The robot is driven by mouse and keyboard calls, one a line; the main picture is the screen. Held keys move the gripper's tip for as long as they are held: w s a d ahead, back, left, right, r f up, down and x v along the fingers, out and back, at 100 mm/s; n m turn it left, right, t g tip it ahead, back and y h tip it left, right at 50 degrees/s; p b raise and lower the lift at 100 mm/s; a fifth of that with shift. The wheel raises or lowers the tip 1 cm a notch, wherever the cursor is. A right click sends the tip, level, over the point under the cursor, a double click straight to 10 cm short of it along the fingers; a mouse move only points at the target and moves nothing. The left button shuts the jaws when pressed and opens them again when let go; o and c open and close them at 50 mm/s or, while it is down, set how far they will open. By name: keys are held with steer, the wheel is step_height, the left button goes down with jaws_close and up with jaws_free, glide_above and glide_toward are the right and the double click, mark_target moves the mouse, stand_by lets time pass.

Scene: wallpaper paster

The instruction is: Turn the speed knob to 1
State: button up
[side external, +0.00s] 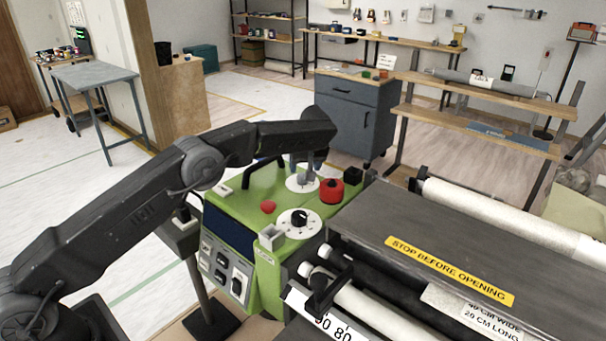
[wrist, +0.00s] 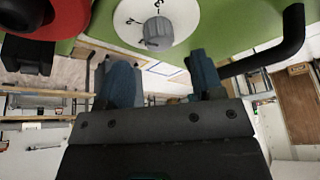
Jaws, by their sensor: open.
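A green control box (side external: 262,184) carries two white dials. The far dial (side external: 293,186) has a grey knob, which shows clearly in the wrist view (wrist: 158,31) at the top centre. The near dial (side external: 299,222) has a black knob. I cannot read which dial is for speed, and only a few marks show beside the grey knob. My gripper (wrist: 162,72) is open and empty, its two blue-grey fingers spread apart. The grey knob lies ahead of the gap between them, with no visible contact. In the side view my wrist is over the far dial and partly hides it.
A red button (side external: 332,190) stands right of the far dial, beside a black block (side external: 352,175). A small red cap (side external: 268,207) sits left of the near dial. A black handle (wrist: 275,50) arches beside my fingers. Rollers and a dark cover (side external: 440,235) lie to the right.

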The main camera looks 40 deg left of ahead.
mark_target(303, 175)
steer(key=shift+x, duration=2.25)
steer(key=c, duration=0.9)
